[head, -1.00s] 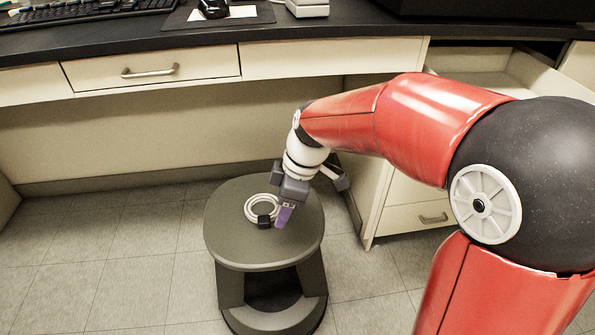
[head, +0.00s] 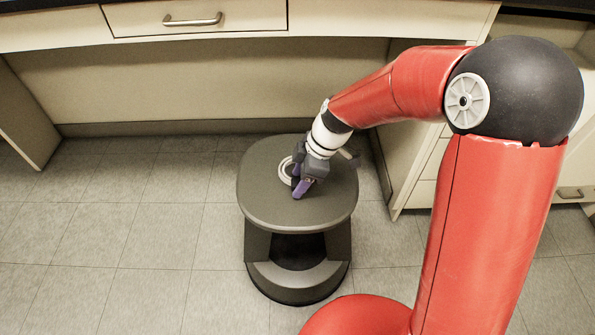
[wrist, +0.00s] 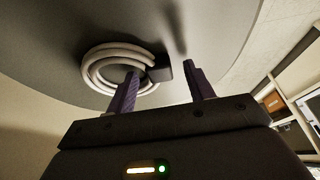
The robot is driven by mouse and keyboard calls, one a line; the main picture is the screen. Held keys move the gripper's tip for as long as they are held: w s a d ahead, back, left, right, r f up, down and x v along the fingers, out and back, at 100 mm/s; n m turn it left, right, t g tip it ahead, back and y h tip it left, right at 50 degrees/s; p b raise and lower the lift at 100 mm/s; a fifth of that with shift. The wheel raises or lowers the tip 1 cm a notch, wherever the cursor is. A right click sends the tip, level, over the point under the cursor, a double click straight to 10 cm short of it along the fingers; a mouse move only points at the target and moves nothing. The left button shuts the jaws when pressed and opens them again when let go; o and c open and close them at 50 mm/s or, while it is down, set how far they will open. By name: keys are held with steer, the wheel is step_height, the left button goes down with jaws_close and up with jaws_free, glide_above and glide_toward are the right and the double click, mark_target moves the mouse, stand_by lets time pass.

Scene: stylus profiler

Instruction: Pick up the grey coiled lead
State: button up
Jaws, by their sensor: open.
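The grey coiled lead (head: 285,168) lies on the dark grey top of a small round-cornered stool (head: 265,205). In the wrist view the lead (wrist: 98,70) is a ring of several pale turns with a dark block (wrist: 160,72) at its right side. My gripper (head: 301,190) is at the stool top, over the right part of the coil. Its two purple fingers are apart in the wrist view (wrist: 162,90). The left finger overlaps the coil's lower right in the picture, and the right finger is beyond the dark block. I cannot tell whether they touch the lead.
A bench with a drawer (head: 195,18) runs along the back, with open knee space below it. A cabinet (head: 410,180) stands close to the right of the stool. The tiled floor (head: 120,240) to the left is clear.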

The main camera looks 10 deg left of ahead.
steer(key=shift+c, duration=0.2)
steer(key=c, duration=1)
steer(key=shift+r, duration=0.2)
steer(key=shift+c, duration=0.2)
